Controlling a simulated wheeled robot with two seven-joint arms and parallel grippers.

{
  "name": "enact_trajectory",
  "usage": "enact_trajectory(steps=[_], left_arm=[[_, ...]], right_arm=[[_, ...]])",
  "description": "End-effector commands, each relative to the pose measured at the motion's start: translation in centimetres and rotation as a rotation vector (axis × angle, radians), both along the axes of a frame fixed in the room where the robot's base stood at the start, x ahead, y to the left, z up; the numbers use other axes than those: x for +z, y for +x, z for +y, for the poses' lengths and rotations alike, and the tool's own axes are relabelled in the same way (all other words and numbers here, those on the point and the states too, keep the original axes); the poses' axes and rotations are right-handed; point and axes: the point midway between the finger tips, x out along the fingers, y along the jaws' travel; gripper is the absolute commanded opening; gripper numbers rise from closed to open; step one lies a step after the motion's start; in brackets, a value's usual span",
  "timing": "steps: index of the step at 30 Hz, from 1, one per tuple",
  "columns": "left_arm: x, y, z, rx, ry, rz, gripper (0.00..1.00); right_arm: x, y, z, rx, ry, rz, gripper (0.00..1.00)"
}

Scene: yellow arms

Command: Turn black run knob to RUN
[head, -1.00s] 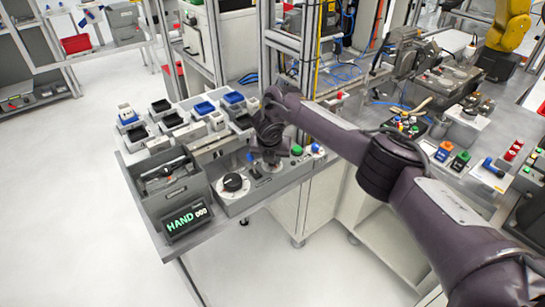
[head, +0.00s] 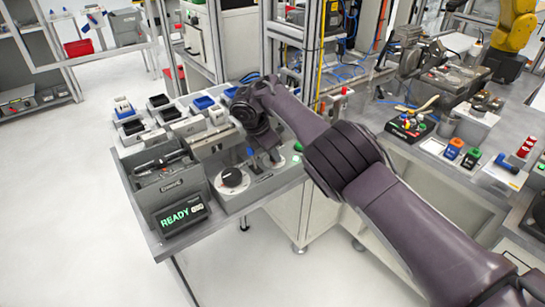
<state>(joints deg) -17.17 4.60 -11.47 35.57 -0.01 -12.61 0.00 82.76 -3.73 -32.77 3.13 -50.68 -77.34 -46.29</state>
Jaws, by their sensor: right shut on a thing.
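My right gripper (head: 265,158) reaches down onto the grey control box (head: 247,195) and is shut on a knob there, which I take to be the black run knob. The fingers and wrist hide most of that knob, so I cannot read its pointer position. A pale round plate (head: 276,164) shows around the fingertips. A larger black knob (head: 232,177) on a white disc sits just left of the gripper, untouched. A small display (head: 182,214) at the box's left reads READY in green. My left gripper is not in view.
A grey bin with dark tools (head: 165,180) stands left of the control box. A green button (head: 297,147) sits right of the gripper. Several small trays with blue and black parts (head: 203,102) lie behind. The floor at left is clear.

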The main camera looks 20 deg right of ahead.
Motion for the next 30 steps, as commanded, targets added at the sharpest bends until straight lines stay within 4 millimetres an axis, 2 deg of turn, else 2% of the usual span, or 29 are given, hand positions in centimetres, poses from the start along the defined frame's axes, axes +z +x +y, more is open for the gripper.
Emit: enact_trajectory(steps=[9,25,26,30], left_arm=[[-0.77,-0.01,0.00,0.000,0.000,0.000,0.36],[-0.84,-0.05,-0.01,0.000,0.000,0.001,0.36],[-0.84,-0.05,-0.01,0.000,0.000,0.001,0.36],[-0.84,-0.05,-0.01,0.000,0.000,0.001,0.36]], right_arm=[[-0.06,0.06,0.06,-0.113,-0.002,0.001,0.00],[0.13,0.15,-0.01,-0.136,-0.003,-0.003,0.00],[0.14,0.16,0.00,-0.136,-0.003,-0.003,0.26],[0.12,0.16,-0.02,-0.135,-0.002,-0.003,0.44]])
